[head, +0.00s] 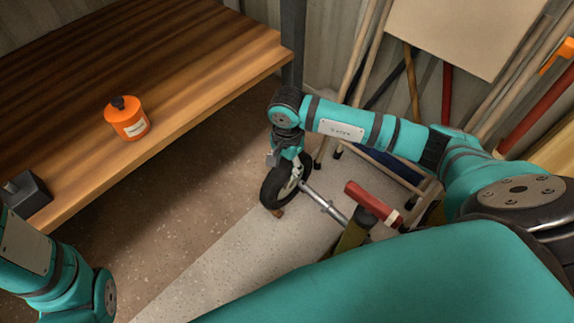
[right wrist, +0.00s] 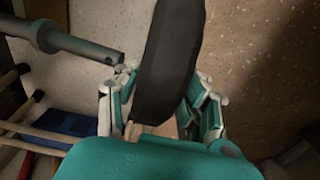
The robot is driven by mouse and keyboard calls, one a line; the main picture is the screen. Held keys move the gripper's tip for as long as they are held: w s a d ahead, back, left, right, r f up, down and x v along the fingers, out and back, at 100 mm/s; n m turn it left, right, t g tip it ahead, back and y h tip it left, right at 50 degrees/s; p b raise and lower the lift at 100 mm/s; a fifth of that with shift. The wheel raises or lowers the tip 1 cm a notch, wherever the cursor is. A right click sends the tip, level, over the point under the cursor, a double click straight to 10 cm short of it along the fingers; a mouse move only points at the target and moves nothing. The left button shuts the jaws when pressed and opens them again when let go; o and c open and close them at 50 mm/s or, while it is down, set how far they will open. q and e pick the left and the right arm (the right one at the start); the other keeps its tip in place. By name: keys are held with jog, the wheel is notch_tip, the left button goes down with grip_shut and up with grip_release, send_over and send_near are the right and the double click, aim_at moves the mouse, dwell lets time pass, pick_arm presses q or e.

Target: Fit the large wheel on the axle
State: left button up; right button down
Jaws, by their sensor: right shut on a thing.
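The large wheel (head: 272,190) has a black tyre and a light hub. My right gripper (head: 293,165) is shut on it from above and holds it upright. In the right wrist view the tyre (right wrist: 166,62) stands between the two fingers of the gripper (right wrist: 165,88). The axle (head: 328,208) is a grey metal rod whose end points at the wheel's hub side. In the right wrist view the axle's end (right wrist: 112,56) is close to the tyre's left side, with a visible gap. The hub is mostly hidden there. My left gripper is out of view.
Poles and boards lean on the back wall. The floor left of the wheel is clear.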

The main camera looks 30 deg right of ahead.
aim_at(291, 164)
jog(key=shift+r+p, duration=0.75)
jog(key=shift+r, duration=0.5)
jog(key=shift+s+d+r+t+p, duration=0.25)
jog(key=shift+s+r+t+p, duration=0.3)
jog(key=shift+s, duration=0.1)
jog(key=shift+s+d+r+t+y, duration=0.2)
jog(key=shift+s+r+t+y, duration=0.15)
jog(key=shift+s+r, duration=0.25)
dwell(0.5)
jog(key=shift+s+f, duration=0.1)
jog(key=shift+s, duration=0.1)
